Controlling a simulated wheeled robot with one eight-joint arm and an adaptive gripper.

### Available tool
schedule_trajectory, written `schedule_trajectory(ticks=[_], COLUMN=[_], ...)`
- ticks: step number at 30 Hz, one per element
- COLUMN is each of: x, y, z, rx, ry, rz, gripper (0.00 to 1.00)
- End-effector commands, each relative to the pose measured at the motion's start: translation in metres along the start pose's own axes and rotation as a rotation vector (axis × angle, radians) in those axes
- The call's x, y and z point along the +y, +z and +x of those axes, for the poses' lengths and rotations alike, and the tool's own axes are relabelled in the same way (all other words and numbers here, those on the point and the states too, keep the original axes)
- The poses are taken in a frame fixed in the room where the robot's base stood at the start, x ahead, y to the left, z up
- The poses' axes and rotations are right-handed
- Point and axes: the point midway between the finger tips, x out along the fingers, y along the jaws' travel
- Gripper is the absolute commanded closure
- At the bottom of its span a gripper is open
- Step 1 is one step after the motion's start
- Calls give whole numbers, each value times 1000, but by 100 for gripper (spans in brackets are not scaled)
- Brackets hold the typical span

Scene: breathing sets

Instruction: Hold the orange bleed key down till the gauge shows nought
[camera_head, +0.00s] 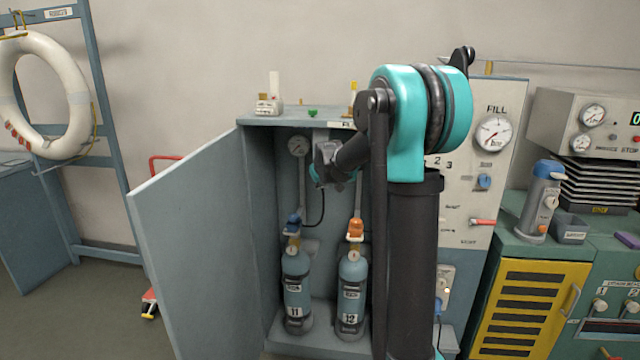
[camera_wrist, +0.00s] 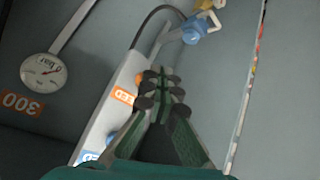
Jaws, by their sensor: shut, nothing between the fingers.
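In the wrist view, the orange bleed key (camera_wrist: 139,78) is a small round knob on a pale panel, partly hidden beside my fingertips. An orange label ending in "ED" (camera_wrist: 124,96) is next to it. My gripper (camera_wrist: 160,85) is shut and empty, its dark tips right beside the key; I cannot tell whether they touch it. The round white gauge (camera_wrist: 43,70) marked "bar" is at the left, and its needle is too small to read surely. There my arm hides much of the panel.
Two blue cylinders, 11 (camera_head: 297,290) and 12 (camera_head: 352,290), stand in the cabinet, one with a blue valve (camera_head: 293,222), the other an orange one (camera_head: 356,228). The cabinet door (camera_head: 200,250) stands open leftward. A blue knob (camera_wrist: 90,155) is lower on the panel.

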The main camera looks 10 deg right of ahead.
Motion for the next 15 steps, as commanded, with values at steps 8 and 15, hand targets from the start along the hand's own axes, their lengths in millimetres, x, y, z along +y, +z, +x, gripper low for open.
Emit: schedule_trajectory(ticks=[8,15], x=[-3,-4], y=[3,4], z=[-3,-5], rx=[0,0], ry=[0,0], rz=[0,0], gripper=[100,100])
